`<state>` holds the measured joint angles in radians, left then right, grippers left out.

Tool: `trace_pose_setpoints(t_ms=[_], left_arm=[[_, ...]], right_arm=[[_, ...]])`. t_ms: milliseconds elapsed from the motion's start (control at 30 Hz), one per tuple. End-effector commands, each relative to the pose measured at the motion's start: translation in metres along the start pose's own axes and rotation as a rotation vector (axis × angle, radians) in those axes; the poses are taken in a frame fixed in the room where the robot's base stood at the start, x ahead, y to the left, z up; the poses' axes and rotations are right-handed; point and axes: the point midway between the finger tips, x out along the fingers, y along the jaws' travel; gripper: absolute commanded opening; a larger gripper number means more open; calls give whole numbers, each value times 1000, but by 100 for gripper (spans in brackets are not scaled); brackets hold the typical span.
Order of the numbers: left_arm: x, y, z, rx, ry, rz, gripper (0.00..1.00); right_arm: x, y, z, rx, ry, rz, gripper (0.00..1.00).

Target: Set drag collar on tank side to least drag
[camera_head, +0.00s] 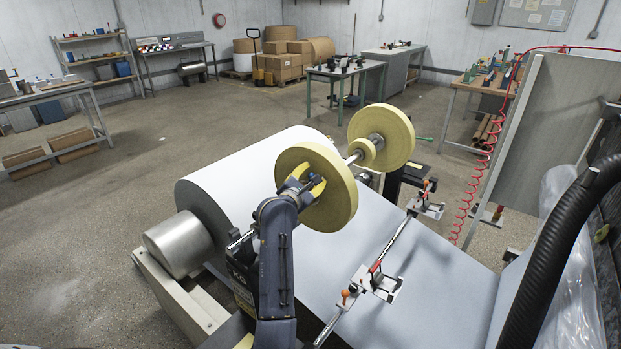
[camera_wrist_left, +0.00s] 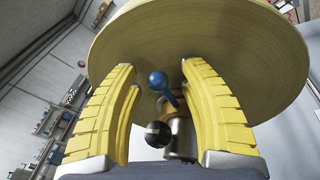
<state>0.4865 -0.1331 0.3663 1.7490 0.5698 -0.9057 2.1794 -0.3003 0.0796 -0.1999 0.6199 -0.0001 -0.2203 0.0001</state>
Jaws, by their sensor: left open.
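Two large yellow discs (camera_head: 322,201) and a smaller yellow disc (camera_head: 362,153) sit on a metal shaft (camera_head: 355,157) above the white sheet roll. My left gripper (camera_head: 306,187) is at the outer face of the nearer disc. In the left wrist view its yellow fingers (camera_wrist_left: 158,115) are open. Between them shows a lever with a blue ball knob (camera_wrist_left: 157,79), next to a tan collar-like part (camera_wrist_left: 182,132) and a black ball (camera_wrist_left: 157,134). The fingers do not visibly close on the knob; contact is unclear. Any collar scale is not readable. My right gripper is not in view.
The big white roll (camera_head: 245,170) lies under the discs and its sheet runs toward the lower right. A rail with orange-knobbed clamps (camera_head: 372,282) crosses it. A black hose (camera_head: 560,245) and a red coiled line (camera_head: 478,185) are on the right.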

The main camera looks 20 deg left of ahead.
Motion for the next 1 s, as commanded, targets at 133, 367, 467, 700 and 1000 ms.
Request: trace_pose_setpoints(t_ms=[133, 367, 467, 700, 1000], left_arm=[[-3, -1, 0, -1, -1, -1, 43], [-29, 0, 0, -1, -1, 1, 43], [-43, 0, 0, -1, -1, 1, 43], [-68, 0, -1, -1, 1, 1, 43], [-76, 0, -1, -1, 1, 0, 43]], right_arm=[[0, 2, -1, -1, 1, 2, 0], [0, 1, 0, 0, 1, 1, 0], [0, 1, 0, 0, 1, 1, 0], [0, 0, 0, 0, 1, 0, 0], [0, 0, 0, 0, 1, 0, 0]])
